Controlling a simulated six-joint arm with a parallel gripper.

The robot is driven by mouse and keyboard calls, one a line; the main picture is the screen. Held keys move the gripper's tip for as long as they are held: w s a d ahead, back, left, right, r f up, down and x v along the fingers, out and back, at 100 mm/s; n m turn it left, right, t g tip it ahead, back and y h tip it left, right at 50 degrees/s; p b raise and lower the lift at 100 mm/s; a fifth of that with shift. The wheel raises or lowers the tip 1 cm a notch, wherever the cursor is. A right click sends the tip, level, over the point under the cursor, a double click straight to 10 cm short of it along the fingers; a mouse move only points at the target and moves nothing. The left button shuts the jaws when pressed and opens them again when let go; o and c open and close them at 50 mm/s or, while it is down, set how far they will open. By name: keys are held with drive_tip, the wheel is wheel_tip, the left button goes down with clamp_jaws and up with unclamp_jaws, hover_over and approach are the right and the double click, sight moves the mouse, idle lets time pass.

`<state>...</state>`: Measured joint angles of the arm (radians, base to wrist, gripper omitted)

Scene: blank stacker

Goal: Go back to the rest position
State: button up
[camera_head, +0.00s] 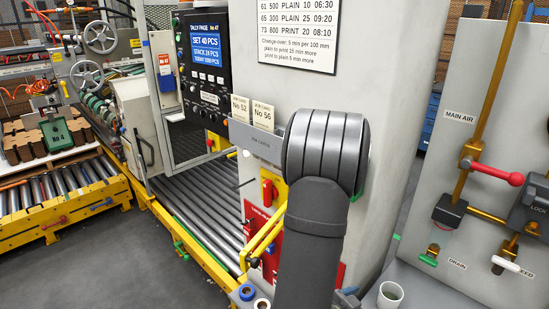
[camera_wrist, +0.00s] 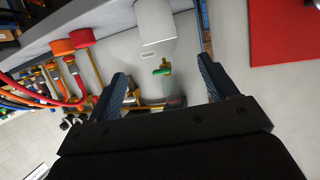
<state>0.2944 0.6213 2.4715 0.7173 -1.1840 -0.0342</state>
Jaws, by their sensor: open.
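My gripper (camera_wrist: 161,70) shows in the wrist view with its two dark blue fingers wide apart. Nothing is held between them. Beyond the gap is a pale panel with a small green handle (camera_wrist: 163,68), which looks apart from both fingers. In the head view my arm rises in the middle, in front of the pale machine column (camera_head: 400,60). My gripper cannot be made out there, hidden by the arm or out of frame.
A panel with a red-handled valve (camera_head: 495,172) stands at the right, a cup (camera_head: 390,294) below it. A tally screen (camera_head: 204,55) and roller conveyor (camera_head: 195,225) are at the left. The wrist view shows red hoses (camera_wrist: 70,100) and a white cylinder (camera_wrist: 155,22).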

drive_tip(key=x, duration=1.1)
drive_tip(key=shift+d+f, duration=0.25)
drive_tip(key=shift+f, duration=0.1)
wheel_tip(320, 180, up, 2)
drive_tip(key=shift+a+r, duration=0.1)
drive_tip(key=s+d+r, duration=0.4)
drive_tip(key=s+r, duration=0.5)
drive_tip(key=s, duration=0.2)
drive_tip(key=w+a+f, duration=0.2)
drive_tip(key=a+f, duration=0.7)
drive_tip(key=a, duration=0.3)
drive_tip(key=shift+w+a, duration=0.25)
drive_tip(key=shift+c, duration=0.2)
idle(0.8)
